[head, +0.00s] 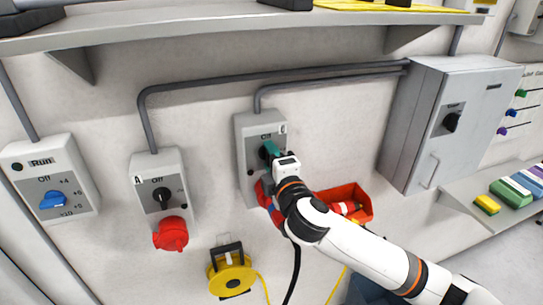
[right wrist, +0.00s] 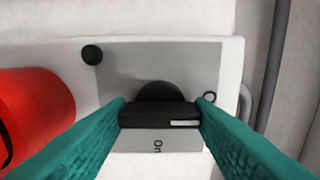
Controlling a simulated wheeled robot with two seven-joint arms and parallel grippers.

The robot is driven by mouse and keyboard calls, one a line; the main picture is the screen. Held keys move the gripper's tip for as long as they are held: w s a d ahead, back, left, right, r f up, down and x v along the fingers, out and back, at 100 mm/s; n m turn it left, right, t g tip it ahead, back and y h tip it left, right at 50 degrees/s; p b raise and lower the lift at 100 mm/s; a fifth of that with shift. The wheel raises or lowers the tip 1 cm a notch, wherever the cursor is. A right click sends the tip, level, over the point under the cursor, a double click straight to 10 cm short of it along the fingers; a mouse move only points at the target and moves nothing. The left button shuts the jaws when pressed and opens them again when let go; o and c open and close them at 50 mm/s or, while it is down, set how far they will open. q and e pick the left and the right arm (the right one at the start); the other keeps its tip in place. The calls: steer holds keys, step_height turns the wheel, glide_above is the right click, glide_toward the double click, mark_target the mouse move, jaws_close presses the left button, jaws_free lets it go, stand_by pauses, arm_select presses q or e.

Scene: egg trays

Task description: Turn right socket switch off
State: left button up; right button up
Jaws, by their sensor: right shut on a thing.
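The right socket switch box (head: 244,122) is a grey wall box with an "Off" label above its knob. My right gripper (head: 268,150) reaches it from the lower right and covers most of the knob in the head view. In the right wrist view, my teal fingers (right wrist: 160,115) are shut on the black knob (right wrist: 158,92), one on each side. The knob's bar lies level in that view, with its white mark at the right end. An "On" label (right wrist: 158,146) shows below the bar. A round letter shows by the right finger. My left gripper is out of view.
A red socket (right wrist: 35,115) sits beside the knob in the wrist view. Left stand socket box A (head: 143,178) and a box with a blue knob (head: 53,200). A yellow cable reel (head: 232,276) hangs below; a red bin (head: 362,203) and grey cabinet (head: 425,90) are right.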

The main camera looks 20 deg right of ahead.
steer(key=shift+f, duration=0.1)
stand_by(0.4)
steer(key=o, duration=1)
steer(key=shift+s, duration=0.15)
steer(key=shift+s, duration=0.25)
steer(key=s+b, duration=0.4)
steer(key=s, duration=0.6)
steer(key=shift+s+d, duration=0.1)
steer(key=shift+s, duration=0.6)
